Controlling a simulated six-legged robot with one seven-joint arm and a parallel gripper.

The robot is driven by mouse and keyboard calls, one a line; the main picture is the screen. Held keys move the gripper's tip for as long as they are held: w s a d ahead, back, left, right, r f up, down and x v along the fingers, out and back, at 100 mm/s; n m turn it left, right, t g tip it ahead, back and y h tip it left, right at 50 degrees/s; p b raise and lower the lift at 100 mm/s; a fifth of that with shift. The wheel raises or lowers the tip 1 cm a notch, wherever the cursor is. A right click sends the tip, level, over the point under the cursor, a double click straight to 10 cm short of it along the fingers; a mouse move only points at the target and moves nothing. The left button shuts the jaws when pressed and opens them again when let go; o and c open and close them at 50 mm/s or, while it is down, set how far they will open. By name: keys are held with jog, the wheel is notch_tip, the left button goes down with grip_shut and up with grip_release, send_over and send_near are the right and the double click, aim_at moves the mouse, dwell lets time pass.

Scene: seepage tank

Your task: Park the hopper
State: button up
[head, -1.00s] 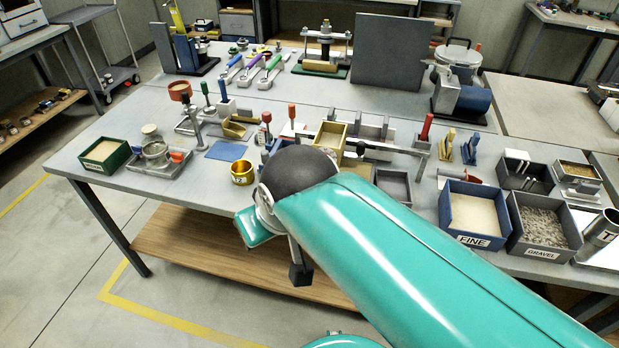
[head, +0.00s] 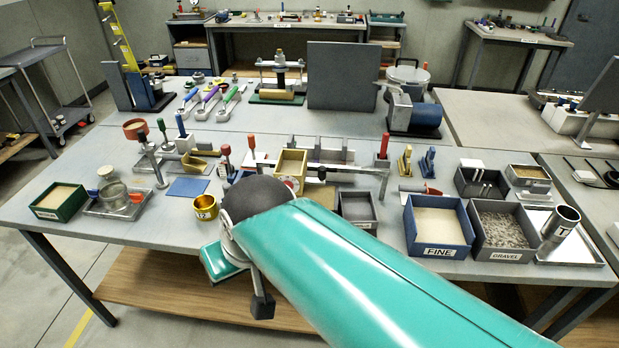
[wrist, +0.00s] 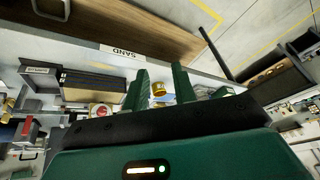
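What looks like the hopper is a yellow-brown open-topped box (head: 291,166) at the middle of the table in the head view. It stands by a dark horizontal rail (head: 345,171), just behind the dark round joint of my arm. I cannot tell whether it rests on the rail. My gripper (wrist: 162,84) shows in the wrist view as two green fingers set apart with nothing held between them. A brass cup (wrist: 158,89) appears in the background between the fingers. In the head view my gripper is not clearly visible. The arm reaches over the table's front edge.
In front of the rail stands a grey bin (head: 358,209). A blue FINE bin (head: 438,250) and a GRAVEL bin (head: 503,254) stand right. A brass cup (head: 205,208) and green sand box (head: 58,203) stand left. An upright grey panel (head: 342,76) stands behind.

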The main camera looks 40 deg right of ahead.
notch_tip(320, 180, down, 6)
jog(key=w+d+m+g+y, duration=0.2)
jog(key=m+y, duration=0.2)
jog(key=m, duration=0.4)
jog(key=m+t+h, duration=0.6)
jog(key=m+t, duration=0.9)
jog(key=m, duration=1.2)
send_near(325, 174)
jog(key=w, duration=1.1)
jog(key=shift+d, duration=0.4)
grip_shut()
